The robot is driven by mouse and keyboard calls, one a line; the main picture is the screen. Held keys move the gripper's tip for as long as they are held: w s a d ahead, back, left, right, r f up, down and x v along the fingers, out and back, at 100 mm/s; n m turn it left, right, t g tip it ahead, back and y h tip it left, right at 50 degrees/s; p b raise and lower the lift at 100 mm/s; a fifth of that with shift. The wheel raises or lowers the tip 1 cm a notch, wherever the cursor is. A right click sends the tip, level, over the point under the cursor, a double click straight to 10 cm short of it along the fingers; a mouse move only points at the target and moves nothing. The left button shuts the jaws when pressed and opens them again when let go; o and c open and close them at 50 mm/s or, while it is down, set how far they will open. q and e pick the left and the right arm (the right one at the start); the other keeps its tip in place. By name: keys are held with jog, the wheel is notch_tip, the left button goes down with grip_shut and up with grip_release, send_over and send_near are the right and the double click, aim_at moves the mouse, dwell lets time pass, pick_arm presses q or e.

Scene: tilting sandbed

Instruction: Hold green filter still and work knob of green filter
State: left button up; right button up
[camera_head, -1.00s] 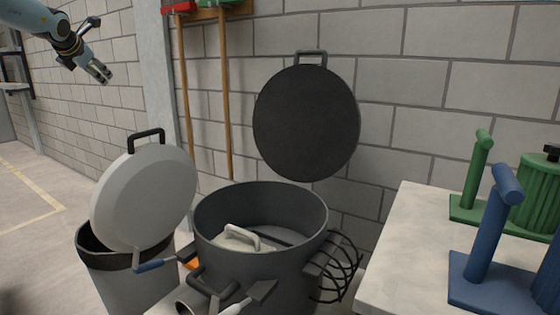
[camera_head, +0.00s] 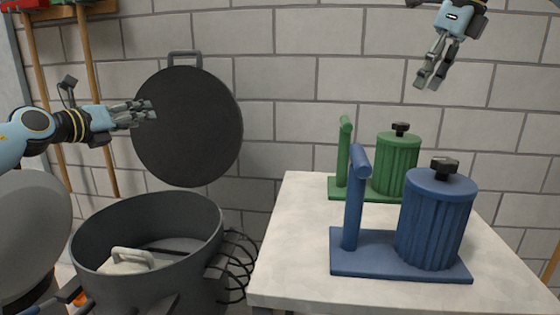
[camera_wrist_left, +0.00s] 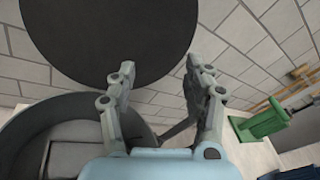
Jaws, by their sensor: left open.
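The green filter (camera_head: 396,165) stands at the back of the pale table, a ribbed canister on a flat base with an upright handle post (camera_head: 344,155). Its black knob (camera_head: 401,129) sits on top. Part of the green filter (camera_wrist_left: 262,122) shows at the right of the left wrist view. My left gripper (camera_head: 150,110) is open and empty, in front of the round dark lid, well left of the green filter. My right gripper (camera_head: 428,80) is above the green filter, pointing down, its fingers apart and empty. The blue filter partly hides the green base.
A blue filter (camera_head: 432,225) with a black knob stands in front of the green one on the table (camera_head: 290,225). A large dark pot (camera_head: 150,222) with its raised lid (camera_head: 187,130) is left of the table. The table's left part is clear.

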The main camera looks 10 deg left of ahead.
pick_arm(q)
jog(key=w+d+f+m+g+h, duration=0.2)
jog(key=d+f+m+h, duration=0.15)
jog(key=d, duration=0.35)
jog(key=w+d+f+m+g+h, duration=0.1)
jog(key=w+d+f+m+h, duration=0.15)
jog(key=d+f, duration=0.4)
jog(key=d+m+g+h, duration=0.1)
jog(key=d+m+h, duration=0.1)
jog(key=d, duration=0.6)
jog(key=s+d+r+m+g+h, duration=0.1)
jog(key=d+m, duration=0.3)
jog(key=d, duration=0.4)
jog(key=s+d+r+m+g+h, duration=0.1)
jog(key=d+m+g+h, duration=0.1)
jog(key=d, duration=0.5)
jog(key=shift+d+m+h, duration=0.4)
jog(key=shift+m+h, duration=0.2)
jog(key=shift+m, duration=0.2)
send_over(340, 185)
jog(key=w, duration=0.1)
jog(key=shift+w, duration=0.15)
grip_shut()
